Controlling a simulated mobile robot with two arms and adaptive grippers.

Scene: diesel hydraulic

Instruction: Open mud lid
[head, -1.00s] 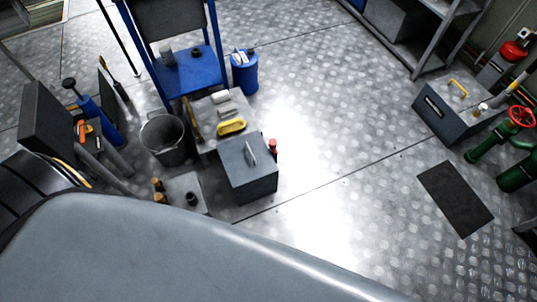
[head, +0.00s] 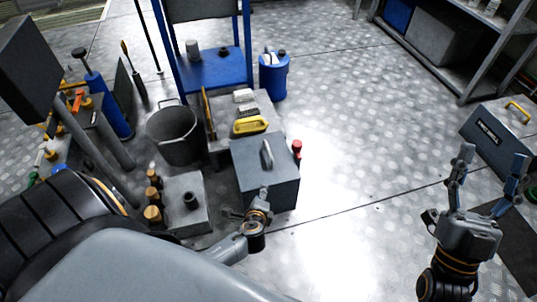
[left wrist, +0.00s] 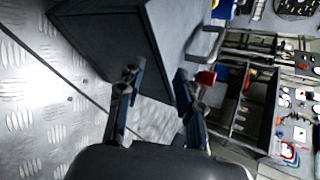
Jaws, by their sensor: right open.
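A grey box (head: 264,172) with a flat lid and an upright grey bar handle (head: 266,153) stands on the floor near the middle of the head view. Its lid is shut. A second dark grey box (head: 487,131) with a yellow handle and a small label stands at the right edge; I cannot read the label. My left gripper (head: 258,204) is close to the front of the middle box. In the left wrist view my left gripper (left wrist: 157,74) is open and empty, beside the box (left wrist: 110,40) and its handle (left wrist: 205,43). My right gripper (head: 493,159) is open and empty before the labelled box.
A grey bucket (head: 173,136), a blue stand (head: 215,71) and a blue canister (head: 273,77) stand left and behind the middle box. A yellow-handled tool (head: 251,125) lies behind it. Shelving (head: 467,60) stands at upper right. Bare metal floor (head: 345,130) separates the two boxes.

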